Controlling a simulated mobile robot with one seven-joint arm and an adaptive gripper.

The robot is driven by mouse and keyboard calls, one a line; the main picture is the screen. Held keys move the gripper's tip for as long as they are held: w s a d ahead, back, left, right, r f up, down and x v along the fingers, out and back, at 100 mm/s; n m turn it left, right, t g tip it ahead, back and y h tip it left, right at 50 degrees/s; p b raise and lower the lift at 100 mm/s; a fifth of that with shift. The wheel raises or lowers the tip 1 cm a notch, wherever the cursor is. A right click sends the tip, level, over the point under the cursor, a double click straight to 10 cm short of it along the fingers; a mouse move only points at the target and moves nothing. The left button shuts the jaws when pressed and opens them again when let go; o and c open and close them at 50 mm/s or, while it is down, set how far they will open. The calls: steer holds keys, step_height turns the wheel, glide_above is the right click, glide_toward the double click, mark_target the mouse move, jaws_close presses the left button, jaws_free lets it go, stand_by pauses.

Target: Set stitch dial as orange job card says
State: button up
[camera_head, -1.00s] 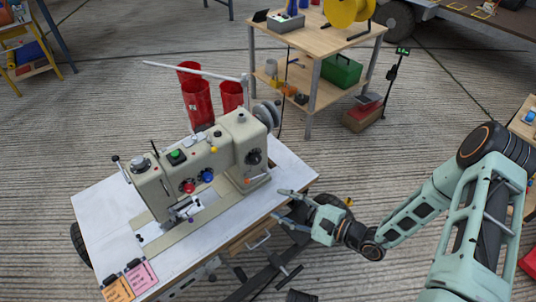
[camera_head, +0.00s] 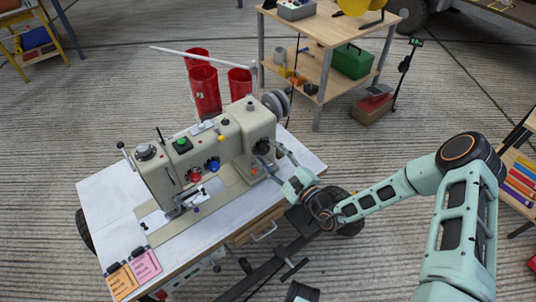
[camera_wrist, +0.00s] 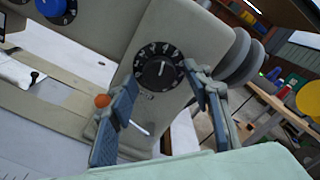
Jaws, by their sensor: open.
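The sewing machine (camera_head: 205,155) stands on a white-topped table. Its black stitch dial (camera_head: 261,147) is on the right end of the machine.
A red knob (camera_head: 194,174) and a blue knob (camera_head: 212,164) are on the machine's front. An orange-tipped lever (camera_wrist: 102,101) is close to my left finger. Red cups (camera_head: 205,91) stand behind the machine. A wooden shelf table (camera_head: 320,75) is at the back.

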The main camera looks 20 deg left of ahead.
steer(key=shift+w+a, duration=0.25)
steer(key=shift+a, duration=0.2)
steer(key=c, duration=1.2)
steer(key=shift+o, duration=0.2)
